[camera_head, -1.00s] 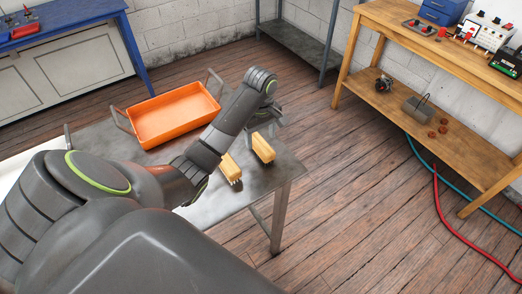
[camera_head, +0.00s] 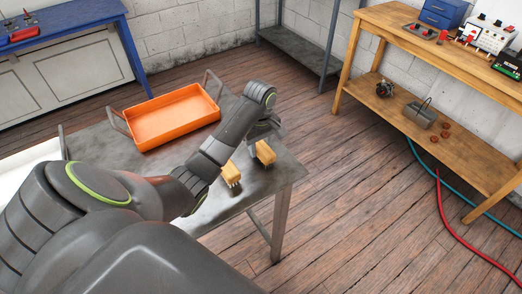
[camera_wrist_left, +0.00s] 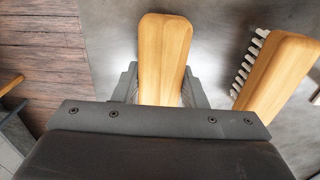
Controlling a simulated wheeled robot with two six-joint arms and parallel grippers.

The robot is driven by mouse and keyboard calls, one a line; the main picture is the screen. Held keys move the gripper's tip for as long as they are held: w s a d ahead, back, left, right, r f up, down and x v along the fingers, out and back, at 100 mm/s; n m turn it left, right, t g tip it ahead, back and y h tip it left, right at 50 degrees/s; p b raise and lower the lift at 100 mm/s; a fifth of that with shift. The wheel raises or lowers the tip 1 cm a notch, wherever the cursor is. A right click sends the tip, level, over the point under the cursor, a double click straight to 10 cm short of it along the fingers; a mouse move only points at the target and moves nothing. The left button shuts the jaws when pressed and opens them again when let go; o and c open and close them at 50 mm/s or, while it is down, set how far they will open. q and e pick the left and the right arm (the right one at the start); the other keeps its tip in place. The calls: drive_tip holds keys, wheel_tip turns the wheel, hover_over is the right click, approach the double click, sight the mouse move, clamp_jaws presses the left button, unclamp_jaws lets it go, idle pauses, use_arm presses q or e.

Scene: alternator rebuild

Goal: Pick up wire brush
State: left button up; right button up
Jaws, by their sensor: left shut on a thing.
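Two wire brushes with yellow wooden bodies are at the near right of the grey metal table (camera_head: 256,193). My left gripper (camera_head: 267,138) is shut on the farther wire brush (camera_head: 265,153). In the left wrist view this wire brush (camera_wrist_left: 164,50) lies between the two fingers, its bristles hidden beneath it. I cannot tell whether it is clear of the table. The second wire brush (camera_head: 231,174) lies beside it, nearer to me, with bristles showing. It also shows at the right of the left wrist view (camera_wrist_left: 281,72), apart from the fingers. My right gripper is not in view.
A blue bench (camera_head: 68,20) is at the back left. Hoses lie on the floor at right.

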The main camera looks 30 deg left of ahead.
sight(260, 144)
use_arm(q)
drive_tip(key=shift+c, duration=1)
drive_tip(key=shift+r, duration=0.25)
wheel_tip(260, 144, up, 10)
drive_tip(key=p, duration=0.8)
drive_tip(key=shift+f, duration=0.25)
